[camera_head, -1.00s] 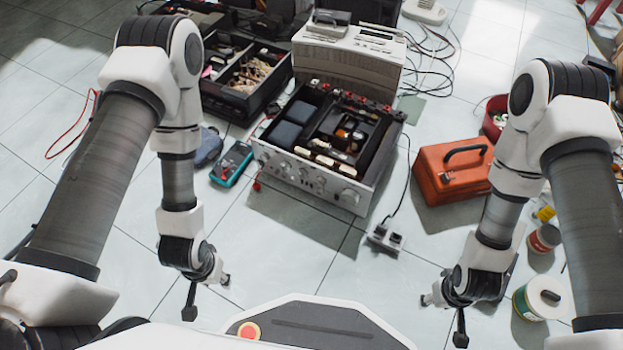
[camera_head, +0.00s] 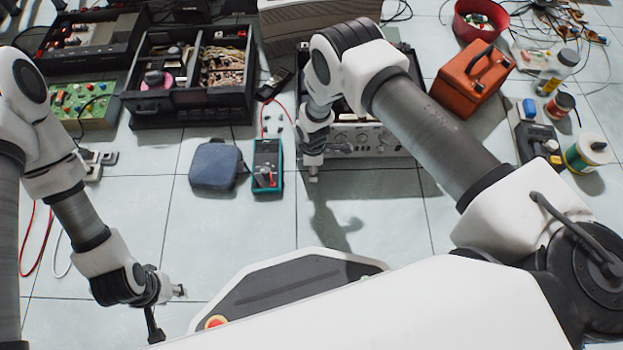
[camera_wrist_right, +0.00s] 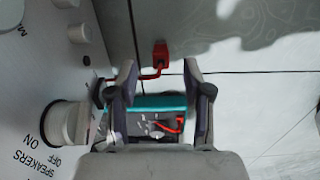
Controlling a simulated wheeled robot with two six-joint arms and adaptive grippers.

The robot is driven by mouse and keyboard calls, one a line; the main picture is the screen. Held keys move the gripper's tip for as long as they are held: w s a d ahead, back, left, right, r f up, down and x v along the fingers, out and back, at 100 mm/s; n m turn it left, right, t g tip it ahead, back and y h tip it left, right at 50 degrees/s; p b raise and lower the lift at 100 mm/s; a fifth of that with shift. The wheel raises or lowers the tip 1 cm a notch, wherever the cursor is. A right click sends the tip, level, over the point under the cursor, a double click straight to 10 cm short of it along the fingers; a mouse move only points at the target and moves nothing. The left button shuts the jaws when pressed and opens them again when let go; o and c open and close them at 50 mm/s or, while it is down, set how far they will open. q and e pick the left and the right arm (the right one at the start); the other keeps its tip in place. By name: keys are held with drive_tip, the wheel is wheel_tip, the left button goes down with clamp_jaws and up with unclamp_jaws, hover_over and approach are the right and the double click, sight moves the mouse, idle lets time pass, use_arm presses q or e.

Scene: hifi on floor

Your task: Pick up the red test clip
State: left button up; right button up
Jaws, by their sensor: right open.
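The red test clip (camera_wrist_right: 160,52) shows in the right wrist view on the pale floor, beside the amplifier's silver front, with a red lead running from it. It lies just beyond the fingertips, apart from both. My right gripper (camera_wrist_right: 160,82) is open and empty. In the head view my right gripper (camera_head: 313,176) hangs low in front of the amplifier (camera_head: 370,139); I cannot make out the clip there, and my arm covers part of that area. My left gripper (camera_head: 168,306) is low at the left, far from the clip; its finger opening is unclear.
A teal multimeter (camera_head: 267,157) and a blue pouch (camera_head: 215,165) lie left of my right gripper. The multimeter also shows between the fingers in the wrist view (camera_wrist_right: 160,102). An amplifier knob (camera_wrist_right: 62,122) stands close to one finger. An orange toolbox (camera_head: 474,80) stands right. Front floor is clear.

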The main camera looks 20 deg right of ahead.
drive_tip(key=f+b, duration=0.2)
drive_tip(key=f, duration=0.1)
drive_tip(key=f+b, duration=0.1)
drive_tip(key=shift+a+f, duration=0.25)
drive_tip(key=shift+f, duration=0.15)
drive_tip(key=shift+r, duration=0.15)
clamp_jaws()
